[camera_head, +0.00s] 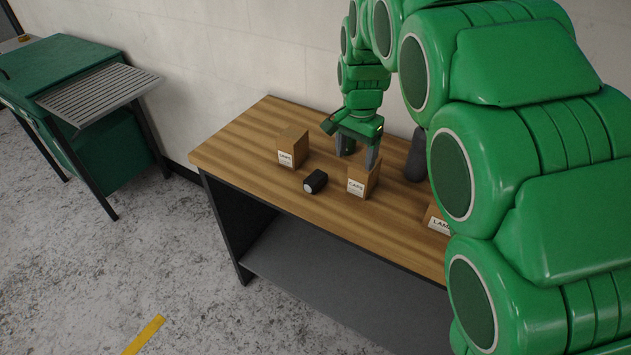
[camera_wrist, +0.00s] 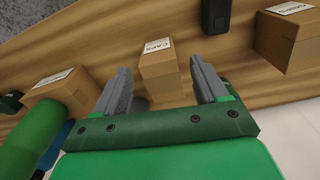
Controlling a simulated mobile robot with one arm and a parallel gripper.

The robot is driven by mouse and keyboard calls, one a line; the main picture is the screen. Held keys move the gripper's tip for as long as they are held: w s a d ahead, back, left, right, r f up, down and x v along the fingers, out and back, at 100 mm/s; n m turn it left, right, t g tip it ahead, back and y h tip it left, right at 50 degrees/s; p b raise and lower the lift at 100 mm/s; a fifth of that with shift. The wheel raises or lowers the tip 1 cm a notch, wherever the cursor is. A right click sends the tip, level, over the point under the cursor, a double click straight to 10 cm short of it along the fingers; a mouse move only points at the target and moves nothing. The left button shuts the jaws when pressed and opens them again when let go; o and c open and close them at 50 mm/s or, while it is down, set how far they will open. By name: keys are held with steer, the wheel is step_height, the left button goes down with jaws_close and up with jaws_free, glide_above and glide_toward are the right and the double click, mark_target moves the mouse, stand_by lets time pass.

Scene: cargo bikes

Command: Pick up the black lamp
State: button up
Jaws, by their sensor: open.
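The black lamp (camera_head: 315,182) is a small dark block with a pale round front end. It lies on the wooden tabletop, between two cardboard boxes and nearer the front edge. In the wrist view a black object at the top edge (camera_wrist: 216,15), partly cut off, looks like the same lamp. My gripper (camera_head: 358,156) points down over the table, behind and to the right of the lamp and apart from it. Its two grey fingers are spread, and they also show in the wrist view (camera_wrist: 161,72). The CAPS box (camera_wrist: 160,66) appears between them there, but I see no grip on it.
The CAPS box (camera_head: 364,180) stands right of the lamp, another labelled box (camera_head: 293,148) behind and left. A dark grey bottle-like object (camera_head: 416,157) and a partly hidden box (camera_head: 436,219) are farther right. The table's (camera_head: 232,150) left end is clear.

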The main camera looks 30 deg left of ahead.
glide_above(315, 177)
steer(key=d, duration=0.1)
step_height(315, 177, down, 4)
steer(key=shift+w, duration=0.1)
steer(key=shift+a+f, duration=0.15)
steer(key=shift+f, duration=0.3)
steer(key=shift+a+f, duration=0.2)
steer(key=shift+f, duration=1.65)
steer(key=shift+a+f, duration=0.15)
steer(key=shift+f, duration=1.7)
steer(key=c, duration=1.1)
steer(key=shift+r, duration=0.1)
steer(key=shift+r, duration=1.6)
steer(key=s+d+r, duration=0.4)
steer(key=s+r, duration=0.1)
steer(key=s+d+r, duration=0.4)
steer(key=s+d, duration=0.1)
steer(key=shift+s+d+r, duration=0.1)
steer(key=shift+d+r, duration=0.2)
steer(key=shift+r, duration=0.05)
